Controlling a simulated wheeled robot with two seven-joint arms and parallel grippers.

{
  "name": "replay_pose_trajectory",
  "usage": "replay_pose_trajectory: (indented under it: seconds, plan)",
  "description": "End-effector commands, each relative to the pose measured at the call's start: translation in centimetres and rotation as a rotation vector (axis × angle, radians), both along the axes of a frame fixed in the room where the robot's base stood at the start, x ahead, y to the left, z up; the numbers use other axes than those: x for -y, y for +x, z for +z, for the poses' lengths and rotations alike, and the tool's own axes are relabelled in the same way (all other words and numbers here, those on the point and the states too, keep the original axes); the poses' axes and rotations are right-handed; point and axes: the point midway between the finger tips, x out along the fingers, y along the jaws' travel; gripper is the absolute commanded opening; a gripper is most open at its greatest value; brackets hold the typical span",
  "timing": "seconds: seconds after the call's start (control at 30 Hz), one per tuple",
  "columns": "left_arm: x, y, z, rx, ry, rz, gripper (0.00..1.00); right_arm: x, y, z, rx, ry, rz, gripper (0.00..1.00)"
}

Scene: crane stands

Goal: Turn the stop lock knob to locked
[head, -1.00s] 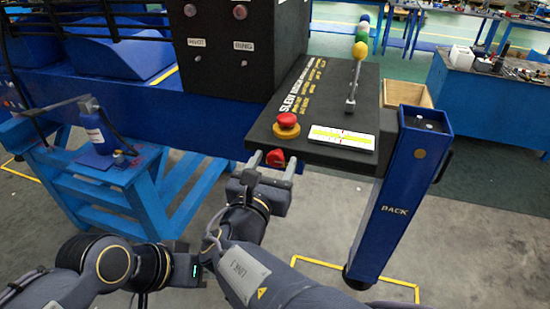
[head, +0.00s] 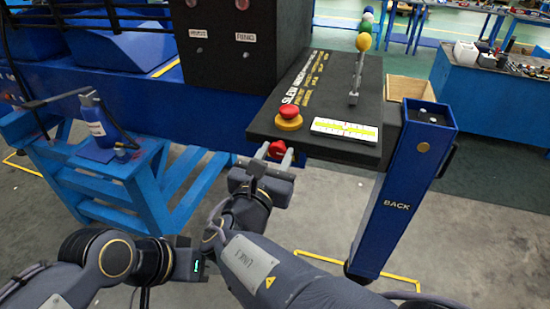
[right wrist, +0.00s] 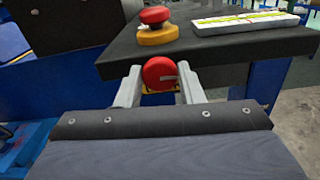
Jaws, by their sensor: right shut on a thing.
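The red stop lock knob (head: 277,148) sits on the front face of the black control box, below its top edge. In the right wrist view the knob (right wrist: 160,73) is round and red, with a pale mark running toward the right and a bit of yellow under it. My right gripper (head: 275,154) is shut on the knob, one finger on each side; both fingers also show in the right wrist view (right wrist: 160,88). The mark's setting cannot be read. Part of my left arm shows at lower left, but its fingers are not visible.
A red mushroom button (head: 289,114) on a yellow base stands just above the knob on the black panel (head: 330,150). A white and yellow label plate (head: 344,130) and levers with ball tops (head: 363,42) are beyond. A blue post (head: 400,190) stands at right.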

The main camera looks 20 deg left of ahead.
Motion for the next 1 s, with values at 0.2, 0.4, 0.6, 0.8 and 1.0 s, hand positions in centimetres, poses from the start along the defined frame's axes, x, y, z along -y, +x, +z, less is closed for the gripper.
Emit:
replay_pose_trajectory:
  seconds: [0.2, 0.4, 0.6, 0.8, 1.0]
  plan:
    - [0.0, 0.0, -3.2, 0.000, 0.000, 0.000, 0.36, 0.0, 0.0, -0.7, 0.005, 0.155, 0.000, 0.12]
    - [0.0, 0.0, -6.4, 0.000, 0.000, 0.000, 0.36, 0.0, 0.0, -0.8, 0.012, 0.342, 0.000, 0.12]
    - [0.0, 0.0, -9.5, 0.000, 0.000, 0.000, 0.36, 0.1, 0.0, -0.8, 0.019, 0.532, -0.001, 0.12]
    - [0.0, 0.0, -12.6, 0.000, 0.000, 0.000, 0.36, 0.0, 0.0, -0.8, 0.025, 0.722, 0.000, 0.12]
    - [0.0, 0.0, -15.7, 0.000, 0.000, 0.000, 0.36, 0.0, 0.0, -0.8, 0.032, 0.910, -0.001, 0.12]
